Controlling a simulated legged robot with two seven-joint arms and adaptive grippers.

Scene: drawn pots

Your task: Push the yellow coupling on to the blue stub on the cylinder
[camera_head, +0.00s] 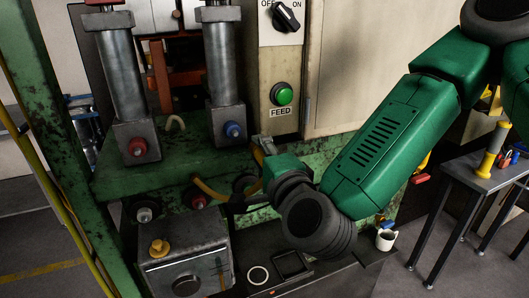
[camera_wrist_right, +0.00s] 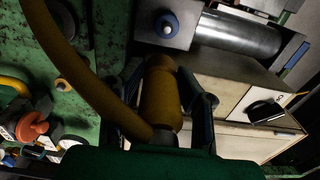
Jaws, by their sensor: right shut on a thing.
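The blue stub (camera_head: 233,130) sticks out of the grey end block of the right-hand cylinder (camera_head: 221,65). It is bare and also shows near the top of the right wrist view (camera_wrist_right: 167,22). My right gripper (camera_wrist_right: 168,78) is shut on the yellow coupling (camera_wrist_right: 160,95), with a dark finger on either side. The coupling's far end points up towards the blue stub, with a visible gap between them. A yellow hose (camera_wrist_right: 78,85) curves from the coupling's near end to the upper left. In the head view the right gripper (camera_head: 263,145) is small and partly hidden by my wrist.
A red stub (camera_head: 137,147) is on the left-hand cylinder (camera_head: 121,75). A green FEED button (camera_head: 284,94) and a black switch (camera_head: 287,16) are on the panel close by. Below stand a grey box (camera_head: 185,262) and a mug (camera_head: 386,239).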

